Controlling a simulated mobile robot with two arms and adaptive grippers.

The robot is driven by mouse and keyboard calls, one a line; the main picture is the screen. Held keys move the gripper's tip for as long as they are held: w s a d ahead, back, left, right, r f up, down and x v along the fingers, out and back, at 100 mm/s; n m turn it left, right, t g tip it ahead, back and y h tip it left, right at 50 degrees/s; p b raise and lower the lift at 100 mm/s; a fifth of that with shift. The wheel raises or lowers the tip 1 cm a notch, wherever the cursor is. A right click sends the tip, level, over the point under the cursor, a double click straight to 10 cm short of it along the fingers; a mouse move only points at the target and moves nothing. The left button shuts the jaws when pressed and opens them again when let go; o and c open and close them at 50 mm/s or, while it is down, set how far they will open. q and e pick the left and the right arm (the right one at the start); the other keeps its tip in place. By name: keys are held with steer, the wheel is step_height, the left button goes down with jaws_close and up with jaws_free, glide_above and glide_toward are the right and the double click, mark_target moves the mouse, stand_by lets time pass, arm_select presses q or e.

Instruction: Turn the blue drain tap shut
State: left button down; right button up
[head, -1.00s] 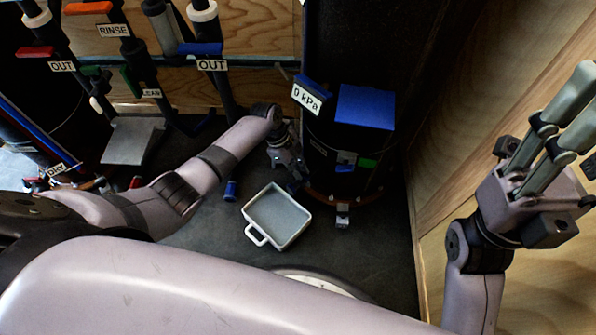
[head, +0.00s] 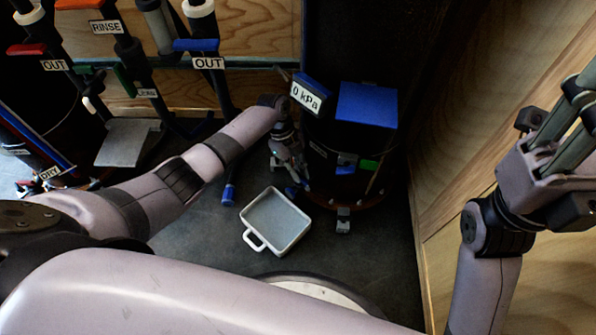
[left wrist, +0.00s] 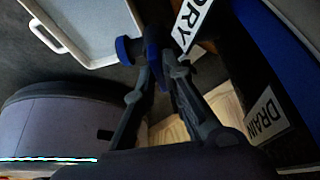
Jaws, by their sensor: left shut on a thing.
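The blue drain tap (left wrist: 154,46) shows in the left wrist view at the fingertips, with a round blue end (left wrist: 127,50) beside it. In the head view only a small blue bit of the tap (head: 292,191) shows, low on the dark vessel's left side. My left gripper (left wrist: 158,76) is shut on the tap; in the head view the gripper (head: 290,166) reaches down beside the vessel. A DRAIN label (left wrist: 266,118) is to the right in the wrist view. My right gripper (head: 574,118) is raised at the right, empty, its fingers apart.
A white tray (head: 249,213) lies on the floor in front of the vessel. Labelled pipes with an OUT sign (head: 208,63) stand left. A plywood wall (head: 455,150) is close on the right.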

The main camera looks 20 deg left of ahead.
arm_select(q)
steer(key=c, duration=1.7)
jaws_free()
steer(key=v, duration=1.2)
